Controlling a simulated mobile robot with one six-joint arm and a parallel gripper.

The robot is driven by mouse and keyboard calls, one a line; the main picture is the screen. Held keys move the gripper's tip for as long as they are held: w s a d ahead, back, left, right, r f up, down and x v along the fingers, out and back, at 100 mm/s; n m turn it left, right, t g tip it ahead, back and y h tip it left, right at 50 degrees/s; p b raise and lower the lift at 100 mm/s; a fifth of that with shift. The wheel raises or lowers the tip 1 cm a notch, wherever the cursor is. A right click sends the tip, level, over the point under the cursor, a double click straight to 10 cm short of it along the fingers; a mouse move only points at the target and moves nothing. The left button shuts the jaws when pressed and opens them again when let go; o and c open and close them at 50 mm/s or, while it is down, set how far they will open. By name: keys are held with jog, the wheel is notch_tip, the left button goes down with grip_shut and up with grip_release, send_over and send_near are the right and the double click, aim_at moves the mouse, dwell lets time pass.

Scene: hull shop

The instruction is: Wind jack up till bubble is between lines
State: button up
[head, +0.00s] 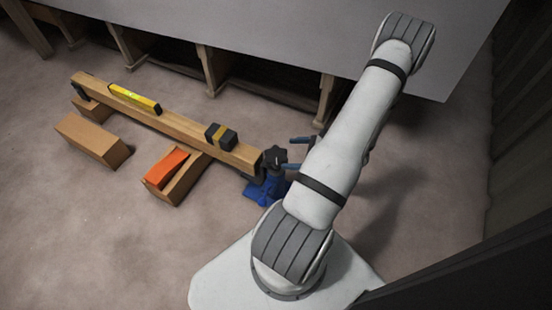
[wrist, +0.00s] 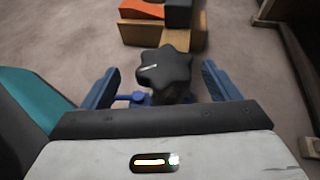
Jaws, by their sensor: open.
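The blue jack (head: 266,190) stands on the floor under the right end of a long wooden beam (head: 185,122). Its black star-shaped knob (head: 274,157) also shows in the wrist view (wrist: 165,72). My gripper (head: 297,153) is at the knob's right side in the head view. In the wrist view its blue fingers (wrist: 160,80) are open, one on each side of the knob, with gaps between. A yellow level (head: 134,98) lies on the beam towards its left end. Its bubble and lines are too small to read.
An orange wedge (head: 167,167) lies on a wooden block (head: 184,180) beside the beam. Another wooden block (head: 94,139) lies further left. A large grey panel (head: 270,35) on wooden supports (head: 212,70) is behind.

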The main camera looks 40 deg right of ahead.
aim_at(279, 155)
jog(key=shift+s+d+f+m, duration=0.15)
jog(key=shift+f+m, duration=0.1)
jog(key=shift+f, duration=0.25)
jog(key=shift+d+f+m, duration=0.1)
jog(key=shift+f+m, duration=0.15)
jog(key=shift+f, duration=0.25)
jog(key=b+x, duration=0.3)
jog(key=x, duration=0.3)
jog(key=shift+w+a+f, duration=0.1)
jog(key=shift+w+a, duration=0.15)
jog(key=shift+w, duration=0.35)
jog(key=c, duration=0.6)
jog(key=shift+d, duration=0.15)
jog(key=shift+c, duration=0.3)
